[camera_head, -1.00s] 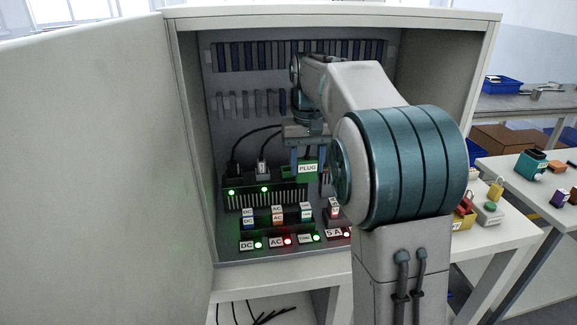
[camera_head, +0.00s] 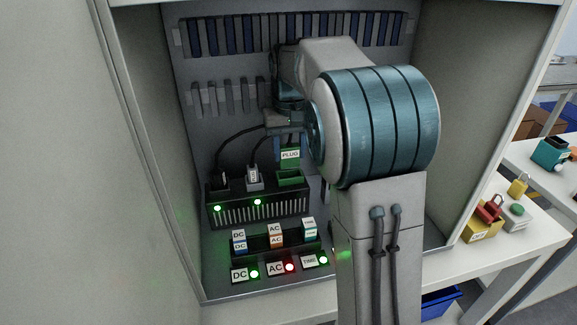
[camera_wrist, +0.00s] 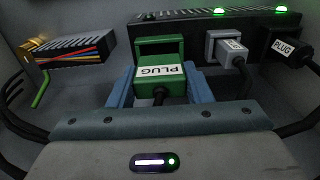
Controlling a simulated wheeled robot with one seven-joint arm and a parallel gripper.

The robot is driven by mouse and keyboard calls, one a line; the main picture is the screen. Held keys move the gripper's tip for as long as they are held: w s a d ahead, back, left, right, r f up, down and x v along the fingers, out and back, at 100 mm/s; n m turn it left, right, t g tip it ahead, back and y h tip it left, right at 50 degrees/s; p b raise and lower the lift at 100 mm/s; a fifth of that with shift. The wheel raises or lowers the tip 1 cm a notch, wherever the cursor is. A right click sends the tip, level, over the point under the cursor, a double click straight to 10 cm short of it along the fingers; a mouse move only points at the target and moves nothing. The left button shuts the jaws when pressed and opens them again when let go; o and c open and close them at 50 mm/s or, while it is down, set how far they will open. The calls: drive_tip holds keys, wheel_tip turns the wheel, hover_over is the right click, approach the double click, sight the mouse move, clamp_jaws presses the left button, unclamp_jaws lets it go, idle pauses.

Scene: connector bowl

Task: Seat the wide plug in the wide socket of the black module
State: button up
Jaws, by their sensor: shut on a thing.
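The wide green plug (camera_head: 290,156) with a white PLUG label is held in my gripper (camera_head: 286,136). In the wrist view my gripper (camera_wrist: 160,95) has its blue fingers on both sides of the plug (camera_wrist: 158,72). The wide green socket (camera_head: 290,178) is at the right end of the black module (camera_head: 258,210). The plug appears just above the socket in the head view, apart from it, with the opening showing. In the wrist view the socket (camera_wrist: 160,45) lies right behind the plug, roughly lined up; its lower part is hidden.
A grey plug (camera_head: 254,176) and a black plug (camera_head: 222,182) with cables sit in the module left of the socket. Labelled blocks (camera_head: 276,238) stand in front. The cabinet walls enclose the space. A connector with coloured wires (camera_wrist: 70,52) is at left in the wrist view.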

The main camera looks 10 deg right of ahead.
sight(290, 165)
drive_tip(key=shift+f, duration=2.15)
drive_tip(key=shift+f+b, duration=0.2)
drive_tip(key=shift+b, duration=0.1)
drive_tip(key=o, duration=1)
wheel_tip(290, 165, up, 12)
drive_tip(key=shift+r+p, duration=0.2)
drive_tip(key=shift+p, duration=0.7)
drive_tip(key=s+f+t, duration=0.1)
drive_tip(key=s+f, duration=0.5)
drive_tip(key=s, duration=0.6)
drive_tip(key=s+f+t, duration=0.1)
drive_tip(key=s+f, duration=0.6)
drive_tip(key=s, duration=0.6)
drive_tip(key=shift+s+a, duration=0.2)
drive_tip(key=shift+s, duration=0.05)
